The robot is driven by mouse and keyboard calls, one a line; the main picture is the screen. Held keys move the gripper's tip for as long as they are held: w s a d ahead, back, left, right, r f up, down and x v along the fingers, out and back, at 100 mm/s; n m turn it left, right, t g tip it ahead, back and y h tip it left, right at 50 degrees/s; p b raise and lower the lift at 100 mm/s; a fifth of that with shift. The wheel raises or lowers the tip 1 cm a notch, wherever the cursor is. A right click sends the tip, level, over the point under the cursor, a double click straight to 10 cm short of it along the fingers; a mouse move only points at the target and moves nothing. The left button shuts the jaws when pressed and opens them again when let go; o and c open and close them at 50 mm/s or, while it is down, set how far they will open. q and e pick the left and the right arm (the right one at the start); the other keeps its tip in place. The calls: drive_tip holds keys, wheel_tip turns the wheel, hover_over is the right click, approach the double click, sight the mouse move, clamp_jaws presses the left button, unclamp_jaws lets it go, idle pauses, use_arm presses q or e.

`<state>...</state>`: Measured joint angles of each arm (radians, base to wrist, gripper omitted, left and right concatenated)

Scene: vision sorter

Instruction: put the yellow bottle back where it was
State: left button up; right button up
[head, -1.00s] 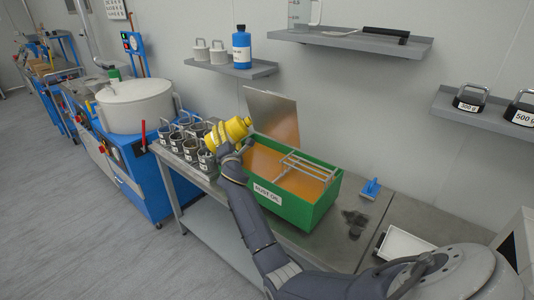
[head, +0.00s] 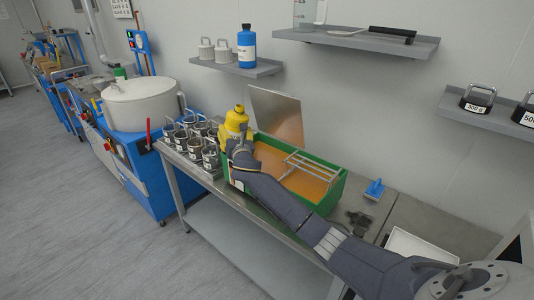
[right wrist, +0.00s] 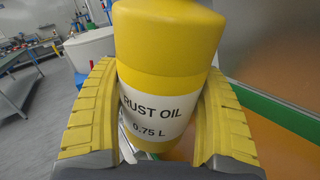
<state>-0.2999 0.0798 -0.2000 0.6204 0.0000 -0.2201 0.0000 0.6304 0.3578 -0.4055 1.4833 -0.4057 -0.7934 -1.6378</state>
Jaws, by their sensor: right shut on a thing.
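The yellow bottle (head: 235,120) is upright in my right gripper (head: 238,145), at the left end of the green box of orange liquid. In the right wrist view the bottle (right wrist: 165,55) fills the space between the two yellow-padded fingers, and its white label reads "RUST OIL 0.75 L". My right gripper (right wrist: 160,120) is shut on it. The bottle's base is hidden by the gripper in the head view, so I cannot tell whether it touches anything. My left gripper is not in view.
The green box (head: 322,196) has a raised lid (head: 277,115) behind it and a wire rack (head: 312,165) on it. Several metal cups (head: 210,155) stand on a tray to the left. A blue bottle (head: 246,48) stands on the wall shelf (head: 262,69). A blue-handled tool (head: 374,190) lies right of the box.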

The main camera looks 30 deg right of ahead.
drive_tip(key=shift+r+n, duration=0.3)
drive_tip(key=shift+n, duration=0.4)
drive_tip(key=shift+f+n+g, duration=0.15)
drive_tip(key=shift+n+g, duration=0.15)
drive_tip(key=shift+n, duration=0.4)
